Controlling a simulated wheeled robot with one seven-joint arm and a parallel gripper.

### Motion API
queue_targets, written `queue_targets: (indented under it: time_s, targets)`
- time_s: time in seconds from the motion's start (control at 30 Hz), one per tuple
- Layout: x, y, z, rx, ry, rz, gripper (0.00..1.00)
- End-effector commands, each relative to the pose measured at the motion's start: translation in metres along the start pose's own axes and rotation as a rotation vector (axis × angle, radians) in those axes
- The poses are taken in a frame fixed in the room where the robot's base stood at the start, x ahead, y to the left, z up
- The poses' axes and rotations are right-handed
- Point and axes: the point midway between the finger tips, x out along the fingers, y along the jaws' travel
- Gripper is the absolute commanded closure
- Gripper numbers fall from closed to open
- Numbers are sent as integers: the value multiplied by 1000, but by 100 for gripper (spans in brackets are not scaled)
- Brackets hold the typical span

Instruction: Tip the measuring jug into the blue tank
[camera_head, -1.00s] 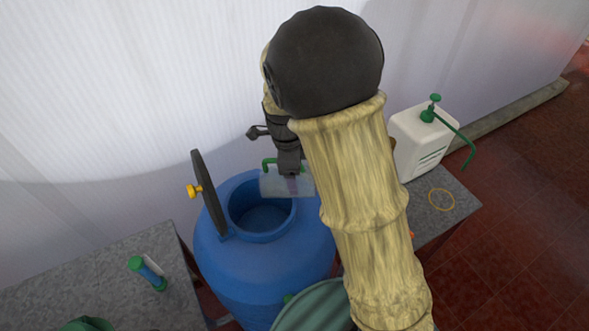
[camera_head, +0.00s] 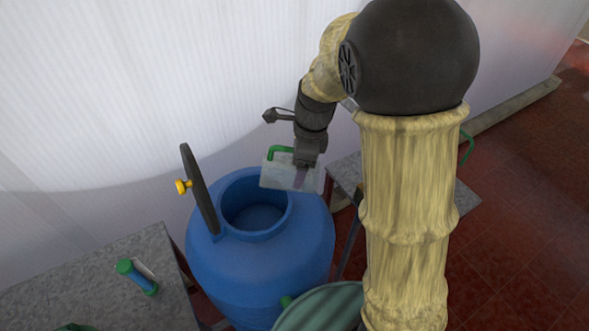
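The blue tank (camera_head: 258,275) stands in the middle with its round mouth uncovered. Its dark lid (camera_head: 201,190) with a yellow knob stands upright at the left of the mouth. The measuring jug (camera_head: 279,175) is translucent with a green handle, and is above the right side of the tank's mouth. It looks roughly level or only slightly tilted; I cannot tell what is inside. My gripper (camera_head: 306,165) is at the jug's right side and appears shut on it, though the fingertips are hard to make out.
A grey bench (camera_head: 90,290) at the left holds a green and blue bottle (camera_head: 139,277). A green round tub (camera_head: 320,308) stands in front of the tank. Another grey bench (camera_head: 346,172) at the right is mostly behind my arm. A pale wall is close behind.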

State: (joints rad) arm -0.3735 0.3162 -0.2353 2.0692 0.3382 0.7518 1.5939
Motion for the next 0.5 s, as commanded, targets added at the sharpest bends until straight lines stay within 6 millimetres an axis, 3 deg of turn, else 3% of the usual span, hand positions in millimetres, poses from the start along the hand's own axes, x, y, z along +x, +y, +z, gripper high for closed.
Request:
queue_targets:
  time_s: [0.5]
  targets:
    - [-5,0,-11,-3,-130,-1,55]
